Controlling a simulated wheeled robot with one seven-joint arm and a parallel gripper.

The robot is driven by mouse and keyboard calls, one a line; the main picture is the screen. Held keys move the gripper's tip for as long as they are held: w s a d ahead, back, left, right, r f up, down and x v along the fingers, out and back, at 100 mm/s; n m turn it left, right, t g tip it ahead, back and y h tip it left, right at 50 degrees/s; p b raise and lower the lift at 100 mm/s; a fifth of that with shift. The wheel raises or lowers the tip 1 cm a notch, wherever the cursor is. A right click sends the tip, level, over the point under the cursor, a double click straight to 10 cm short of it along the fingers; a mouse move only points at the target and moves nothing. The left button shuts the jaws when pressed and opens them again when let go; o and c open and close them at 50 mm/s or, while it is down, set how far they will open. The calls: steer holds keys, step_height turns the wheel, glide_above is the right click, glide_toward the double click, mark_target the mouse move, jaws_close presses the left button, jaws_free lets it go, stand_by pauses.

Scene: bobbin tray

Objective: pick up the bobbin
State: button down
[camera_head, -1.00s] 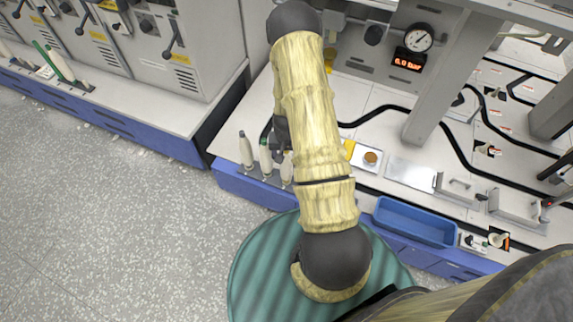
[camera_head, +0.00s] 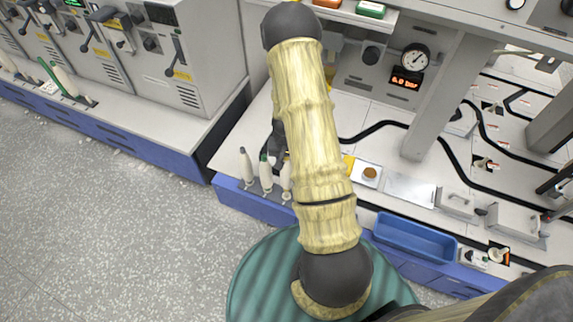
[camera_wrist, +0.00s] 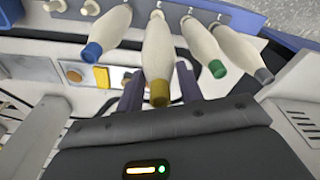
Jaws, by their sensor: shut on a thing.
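In the wrist view a cream bobbin with a yellow end (camera_wrist: 157,55) sits between the two dark fingers of my gripper (camera_wrist: 159,82), which is shut on it. Its far end is close to the rack (camera_wrist: 255,22); whether it is clear of its peg I cannot tell. Other cream bobbins stand beside it: one with a blue end (camera_wrist: 108,30) to the left, one with a green end (camera_wrist: 205,45) and one with a grey end (camera_wrist: 240,50) to the right. In the head view my arm hides most of my gripper, and some bobbins (camera_head: 246,165) show at the bench's front edge.
To the right on the bench are a yellow piece and a small white plate with a brown disc (camera_head: 370,173), a metal plate (camera_head: 408,190) and a blue tray (camera_head: 415,238). A grey post (camera_head: 425,115) rises behind. A grey cabinet (camera_head: 190,55) stands left.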

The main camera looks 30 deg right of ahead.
step_height(320, 180, up, 4)
steer(key=shift+r+p, duration=0.1)
steer(key=shift+p, duration=0.2)
stand_by(0.4)
